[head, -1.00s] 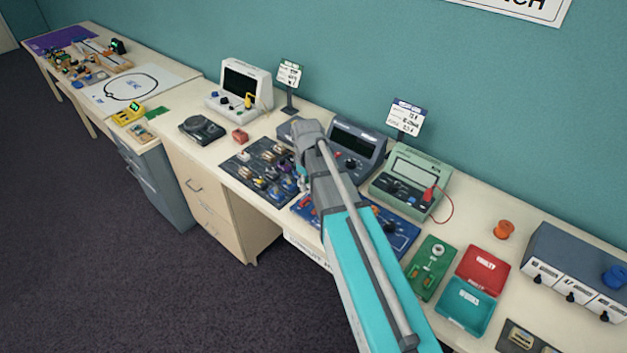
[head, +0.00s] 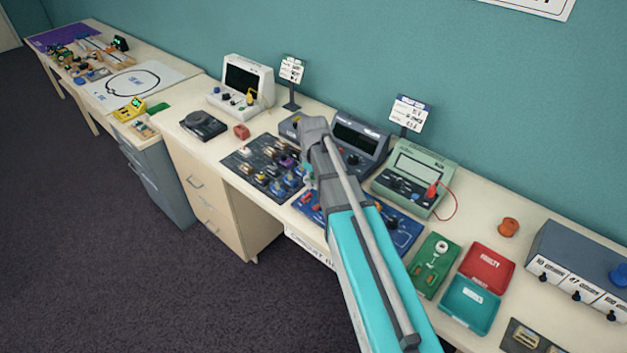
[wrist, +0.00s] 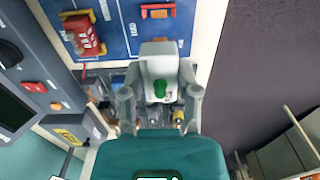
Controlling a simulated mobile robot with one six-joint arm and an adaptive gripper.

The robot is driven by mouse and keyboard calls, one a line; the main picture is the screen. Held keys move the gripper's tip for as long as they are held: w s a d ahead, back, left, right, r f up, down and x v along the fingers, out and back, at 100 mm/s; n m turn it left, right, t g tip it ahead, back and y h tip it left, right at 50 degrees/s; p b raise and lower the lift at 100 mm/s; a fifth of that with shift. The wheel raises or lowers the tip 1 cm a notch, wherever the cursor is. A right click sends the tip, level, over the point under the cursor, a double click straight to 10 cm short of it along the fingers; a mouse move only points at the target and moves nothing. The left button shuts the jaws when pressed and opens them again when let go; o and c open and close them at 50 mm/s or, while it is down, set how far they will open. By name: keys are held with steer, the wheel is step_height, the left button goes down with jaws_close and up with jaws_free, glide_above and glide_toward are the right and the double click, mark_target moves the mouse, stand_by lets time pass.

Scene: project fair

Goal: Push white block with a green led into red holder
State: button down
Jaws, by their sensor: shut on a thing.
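In the wrist view my gripper (wrist: 160,92) is shut on the white block with a green LED (wrist: 156,68). The block is held between the two fingers, with its green LED (wrist: 160,88) facing the camera. The red holder (wrist: 84,36) sits on the blue board (wrist: 118,42), to the upper left of the block and apart from it. In the head view my arm hides most of the gripper and the block. The blue board (head: 402,232) shows there on both sides of the arm.
A dark tray of several parts (head: 262,168) lies left of the board. Meters (head: 415,180) stand behind it. A green board (head: 435,262), a red tray (head: 488,268) and a teal tray (head: 470,304) lie to the right. The table's front edge is close.

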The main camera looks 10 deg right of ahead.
mark_target(313, 203)
steer(key=shift+f, duration=0.2)
steer(key=shift+f+b, duration=3.55)
steer(key=shift+b, duration=0.2)
steer(key=shift+f+b, duration=0.7)
stand_by(0.5)
steer(key=shift+c, duration=1.3)
jaws_free()
steer(key=shift+o, duration=0.3)
steer(key=shift+o, duration=1)
steer(key=shift+w, duration=0.1)
steer(key=shift+r, duration=0.1)
